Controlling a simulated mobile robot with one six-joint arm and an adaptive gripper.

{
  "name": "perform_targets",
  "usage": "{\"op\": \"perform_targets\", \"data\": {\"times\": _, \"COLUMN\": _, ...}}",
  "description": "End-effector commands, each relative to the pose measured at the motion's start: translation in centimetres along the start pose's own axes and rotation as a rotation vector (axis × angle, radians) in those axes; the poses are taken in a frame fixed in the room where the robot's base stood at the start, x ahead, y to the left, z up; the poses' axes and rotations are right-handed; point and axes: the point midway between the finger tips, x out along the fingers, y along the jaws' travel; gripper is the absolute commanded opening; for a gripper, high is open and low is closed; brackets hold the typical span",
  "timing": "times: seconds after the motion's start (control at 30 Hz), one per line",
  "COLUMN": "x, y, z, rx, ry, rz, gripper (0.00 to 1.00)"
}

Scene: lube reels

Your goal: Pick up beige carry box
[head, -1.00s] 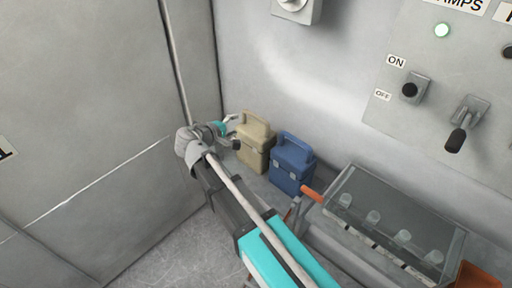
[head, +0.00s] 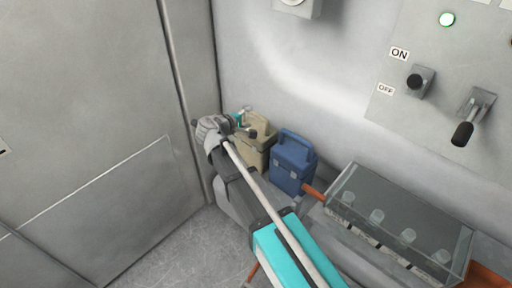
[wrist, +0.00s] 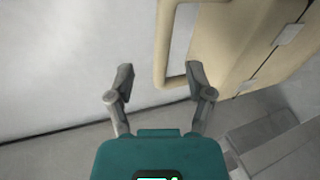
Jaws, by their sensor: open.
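The beige carry box (head: 258,155) stands upright on a grey surface in the corner, against the wall. It has a loop handle on top and latches on its side. In the wrist view the beige box (wrist: 245,40) fills the upper right, its handle (wrist: 162,45) hanging toward the fingers. My gripper (wrist: 160,82) is open and empty. Its right fingertip is close to the handle's lower end; I cannot tell if they touch. In the head view my gripper (head: 245,122) is at the box's upper left and hides part of it.
A blue carry box (head: 292,162) stands just right of the beige one. A clear-topped case (head: 400,215) with several cylinders lies further right. A switch panel (head: 440,80) is on the wall above. A grey door or wall panel (head: 90,120) closes off the left.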

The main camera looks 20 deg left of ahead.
Motion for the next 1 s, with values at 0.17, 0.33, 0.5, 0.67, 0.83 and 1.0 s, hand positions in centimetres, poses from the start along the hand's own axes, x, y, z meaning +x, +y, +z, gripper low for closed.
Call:
{"op": "perform_targets", "data": {"times": 0.17, "x": 0.0, "y": 0.0, "z": 0.0, "rx": 0.000, "ry": 0.000, "rz": 0.000, "gripper": 0.68}}
{"op": "perform_targets", "data": {"times": 0.33, "x": 1.0, "y": -0.2, "z": -0.3, "rx": 0.000, "ry": 0.000, "rz": 0.000, "gripper": 0.68}}
{"op": "perform_targets", "data": {"times": 0.5, "x": 3.0, "y": -0.5, "z": -0.7, "rx": -0.001, "ry": -0.001, "rz": 0.000, "gripper": 0.68}}
{"op": "perform_targets", "data": {"times": 0.67, "x": 4.5, "y": -0.4, "z": -0.7, "rx": -0.001, "ry": 0.001, "rz": 0.001, "gripper": 0.68}}
{"op": "perform_targets", "data": {"times": 0.83, "x": 5.1, "y": -0.3, "z": -0.6, "rx": -0.001, "ry": 0.001, "rz": 0.001, "gripper": 0.68}}
{"op": "perform_targets", "data": {"times": 1.0, "x": 5.0, "y": -0.3, "z": -0.6, "rx": -0.001, "ry": 0.002, "rz": 0.001, "gripper": 0.68}}
